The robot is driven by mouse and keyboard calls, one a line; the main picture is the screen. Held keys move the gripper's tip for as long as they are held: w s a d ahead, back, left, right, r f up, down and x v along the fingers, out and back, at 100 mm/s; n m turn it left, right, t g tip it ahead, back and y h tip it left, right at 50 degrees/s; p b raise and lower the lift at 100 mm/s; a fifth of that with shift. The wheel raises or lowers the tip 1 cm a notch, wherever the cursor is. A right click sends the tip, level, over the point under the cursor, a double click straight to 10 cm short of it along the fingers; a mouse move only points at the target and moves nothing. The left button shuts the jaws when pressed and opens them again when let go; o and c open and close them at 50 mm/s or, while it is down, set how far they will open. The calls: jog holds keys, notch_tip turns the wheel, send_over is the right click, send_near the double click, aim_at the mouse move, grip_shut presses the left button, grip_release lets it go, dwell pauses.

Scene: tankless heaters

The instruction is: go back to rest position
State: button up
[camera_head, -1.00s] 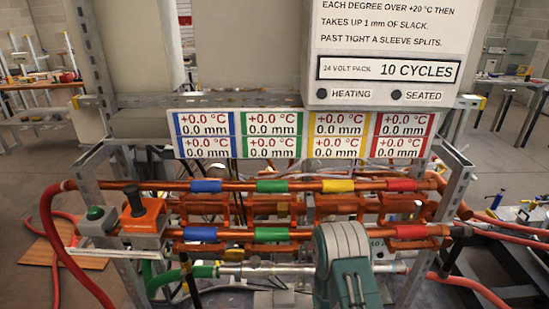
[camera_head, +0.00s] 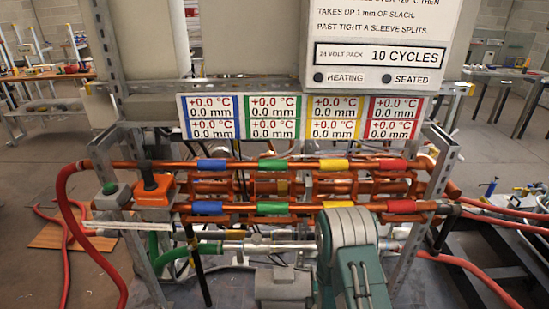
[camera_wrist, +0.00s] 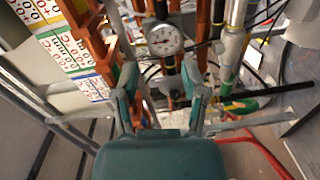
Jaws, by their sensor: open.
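My gripper (camera_wrist: 163,88) shows in the wrist view with its two grey-green fingers spread apart and nothing between them. Beyond the fingers are a round dial gauge (camera_wrist: 166,39) and copper pipes. In the head view my green arm (camera_head: 350,245) rises at the lower middle, in front of the pipe rack. The gripper itself cannot be made out there.
Two copper pipes with blue, green, yellow and red sleeves (camera_head: 273,164) cross a metal frame (camera_head: 437,170). A display board (camera_head: 242,118) hangs above.

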notch_tip(320, 180, up, 21)
jog(key=m+g, duration=0.6)
jog(key=m, duration=0.2)
jog(key=s+d+r+m+g, duration=0.1)
jog(key=s+r+m+g, duration=0.2)
jog(key=s, duration=1)
jog(key=s+d+r+m+g, duration=0.1)
jog(key=s+r+m, duration=0.4)
jog(key=s, duration=0.8)
notch_tip(320, 180, up, 4)
jog(key=shift+d+f+m+g, duration=0.1)
jog(key=shift+d+m+g, duration=0.2)
jog(key=shift+g, duration=0.6)
